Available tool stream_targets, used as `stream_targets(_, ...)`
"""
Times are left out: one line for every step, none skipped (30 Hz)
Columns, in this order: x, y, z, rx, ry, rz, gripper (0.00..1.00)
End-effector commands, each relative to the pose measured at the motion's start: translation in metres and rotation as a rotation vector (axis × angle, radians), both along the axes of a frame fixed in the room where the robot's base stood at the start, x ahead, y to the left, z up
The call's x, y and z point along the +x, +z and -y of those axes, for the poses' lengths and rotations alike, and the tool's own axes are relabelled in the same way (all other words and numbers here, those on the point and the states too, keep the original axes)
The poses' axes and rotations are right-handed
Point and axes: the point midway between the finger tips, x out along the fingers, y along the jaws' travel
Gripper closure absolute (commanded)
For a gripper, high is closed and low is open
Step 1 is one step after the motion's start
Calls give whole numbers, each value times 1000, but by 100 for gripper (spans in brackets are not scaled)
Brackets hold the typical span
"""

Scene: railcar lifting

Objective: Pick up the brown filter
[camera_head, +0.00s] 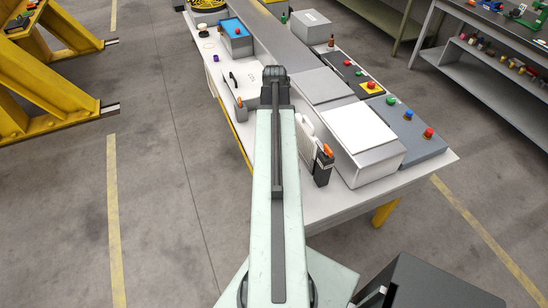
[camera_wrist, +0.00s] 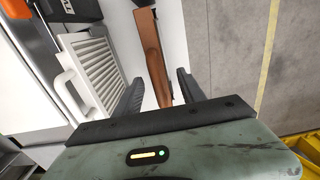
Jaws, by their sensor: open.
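A long brown piece, which looks like the brown filter (camera_wrist: 152,50), stands out against a white surface in the wrist view. It extends between the two dark fingers of my gripper (camera_wrist: 159,88). The fingers are open, one on each side of it, with gaps visible. Its near end reaches down toward the gripper body, and I cannot tell its exact depth. In the head view my arm covers the middle of the table, and neither the filter nor the gripper fingers can be made out.
A white ribbed part (camera_wrist: 93,70) with a handle lies close left of the gripper. A black device (camera_head: 323,167) with an orange top stands by the arm. A control box (camera_head: 410,130) with coloured buttons is at the table's right. Yellow frames (camera_head: 45,85) stand left.

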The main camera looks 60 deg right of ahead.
Motion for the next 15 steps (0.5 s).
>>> stream_targets(0, 0, 1, 0, -1, 0, 53)
stream_targets(-1, -1, 1, 0, -2, 0, 53)
stream_targets(-1, -3, 1, 0, -2, 0, 53)
stream_targets(-1, -7, 2, 0, -2, 0, 53)
stream_targets(-1, -11, 2, 0, -2, 0, 53)
stream_targets(-1, -17, 3, 0, -3, 0, 53)
stream_targets(-1, -22, 3, 0, -3, 0, 53)
stream_targets(0, -28, 4, 0, -3, 0, 53)
stream_targets(0, -36, 4, 0, -3, 0, 53)
stream_targets(0, -41, 5, 0, -3, 0, 53)
stream_targets(0, -46, 4, 0, -3, 0, 53)
stream_targets(0, -51, 4, 0, -3, 0, 53)
stream_targets(0, -53, 4, 0, -3, 0, 53)
stream_targets(0, -54, 4, 0, -3, 0, 53)
stream_targets(0, -54, 4, 0, -3, 0, 53)
